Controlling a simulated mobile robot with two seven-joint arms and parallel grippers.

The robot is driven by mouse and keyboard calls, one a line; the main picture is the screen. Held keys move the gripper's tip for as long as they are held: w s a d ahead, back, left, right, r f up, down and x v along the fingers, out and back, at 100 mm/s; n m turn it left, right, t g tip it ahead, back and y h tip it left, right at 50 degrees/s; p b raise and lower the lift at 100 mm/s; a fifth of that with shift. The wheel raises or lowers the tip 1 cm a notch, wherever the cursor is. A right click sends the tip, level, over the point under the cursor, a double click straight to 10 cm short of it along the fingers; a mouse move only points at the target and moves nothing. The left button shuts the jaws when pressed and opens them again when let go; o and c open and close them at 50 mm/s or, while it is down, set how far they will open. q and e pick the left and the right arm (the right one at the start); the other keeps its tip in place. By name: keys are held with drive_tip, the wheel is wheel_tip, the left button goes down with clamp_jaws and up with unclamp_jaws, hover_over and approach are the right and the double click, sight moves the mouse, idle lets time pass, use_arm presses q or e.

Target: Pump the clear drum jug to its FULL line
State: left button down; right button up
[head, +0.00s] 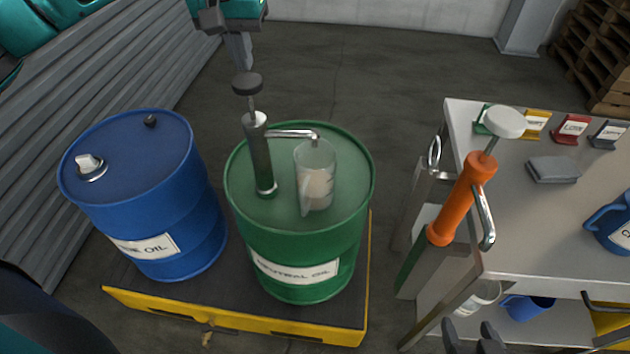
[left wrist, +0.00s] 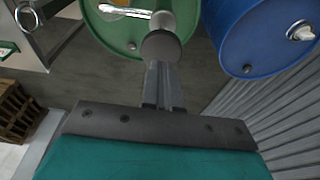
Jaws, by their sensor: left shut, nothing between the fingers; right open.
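The clear jug (head: 316,178) stands upright on top of the green drum (head: 300,240), labelled NEUTRAL OIL, and is partly filled with a pale liquid. Its FULL line is too small to read. A dark green hand pump (head: 260,155) rises from the drum, its spout ending over the jug. The pump's black knob (head: 247,83) is raised on its rod. My left gripper (head: 243,66) is shut and empty, just above the knob; the left wrist view shows its fingers (left wrist: 164,100) close to the knob (left wrist: 162,48). My right gripper (head: 473,338) is open at the lower edge.
A blue drum (head: 140,195) stands left of the green one on a yellow-edged pallet (head: 230,325).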

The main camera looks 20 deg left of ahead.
sight(245, 82)
use_arm(q)
drive_tip(key=shift+f, duration=0.2)
drive_tip(key=shift+f+b, duration=1.4)
drive_tip(key=shift+f, duration=0.35)
use_arm(e)
drive_tip(key=shift+s+f, duration=0.15)
drive_tip(key=shift+f, duration=0.7)
drive_tip(key=shift+s+f, duration=0.1)
drive_tip(key=shift+f, duration=0.7)
use_arm(q)
drive_tip(key=shift+f+b, duration=0.7)
drive_tip(key=shift+f, duration=0.35)
drive_tip(key=shift+f+b, duration=0.35)
drive_tip(key=shift+f, duration=0.15)
use_arm(e)
drive_tip(key=shift+w+a+f, duration=0.25)
drive_tip(key=shift+a+f, duration=0.1)
drive_tip(key=shift+f, duration=0.15)
use_arm(q)
drive_tip(key=shift+f, duration=0.35)
use_arm(e)
drive_tip(key=shift+w+a+f, duration=0.1)
use_arm(q)
drive_tip(key=shift+r, duration=0.25)
drive_tip(key=shift+r+p, duration=2.65)
drive_tip(key=shift+r, duration=0.95)
use_arm(e)
drive_tip(key=shift+r, duration=2.95)
drive_tip(key=shift+w+r, duration=0.1)
drive_tip(key=shift+r, duration=0.05)
